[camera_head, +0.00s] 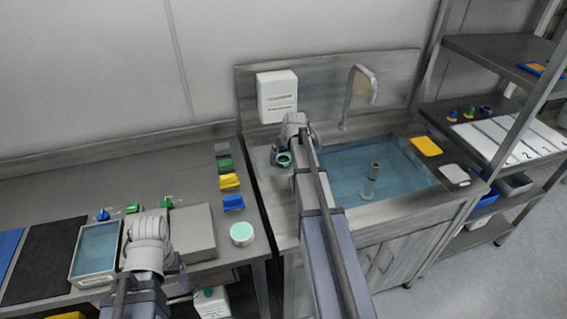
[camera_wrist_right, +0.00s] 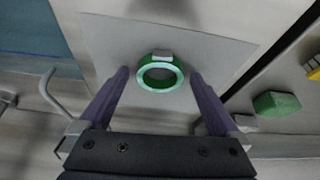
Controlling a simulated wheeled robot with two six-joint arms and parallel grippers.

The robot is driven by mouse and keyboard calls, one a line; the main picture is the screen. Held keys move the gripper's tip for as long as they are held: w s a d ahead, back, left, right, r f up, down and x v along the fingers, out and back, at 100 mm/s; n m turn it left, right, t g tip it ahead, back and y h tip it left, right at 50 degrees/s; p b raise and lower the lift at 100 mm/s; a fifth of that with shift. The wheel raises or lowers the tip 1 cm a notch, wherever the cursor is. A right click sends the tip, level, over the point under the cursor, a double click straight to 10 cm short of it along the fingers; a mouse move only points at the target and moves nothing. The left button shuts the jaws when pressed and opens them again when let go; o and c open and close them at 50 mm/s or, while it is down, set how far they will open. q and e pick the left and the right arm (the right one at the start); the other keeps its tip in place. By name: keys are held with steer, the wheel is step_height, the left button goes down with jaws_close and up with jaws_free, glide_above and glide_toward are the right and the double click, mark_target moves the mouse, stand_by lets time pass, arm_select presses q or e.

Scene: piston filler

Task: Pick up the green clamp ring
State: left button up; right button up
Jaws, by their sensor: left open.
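The green clamp ring (camera_head: 284,159) is on the left deck of the sink in the head view, partly hidden by my right arm. In the right wrist view the ring (camera_wrist_right: 144,78) is green with a paler mint face and a grey block at its top, over a light grey sheet (camera_wrist_right: 105,42). My right gripper (camera_wrist_right: 160,92) is open, its two fingers apart on either side of the ring and not visibly touching it. My left gripper (camera_head: 148,232) is at the left bench beside a tray of blue liquid (camera_head: 96,248); its fingers are hard to make out.
The sink basin (camera_head: 335,172) holds bluish water and an upright clear part (camera_head: 372,180). A faucet (camera_head: 357,92) stands behind it. Yellow (camera_head: 229,182) and blue (camera_head: 233,202) blocks and a round mint-topped container (camera_head: 242,233) line the left bench's right edge.

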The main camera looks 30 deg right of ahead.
steer(key=c, duration=1.3)
steer(key=shift+o, duration=0.2)
steer(key=shift+r, duration=0.1)
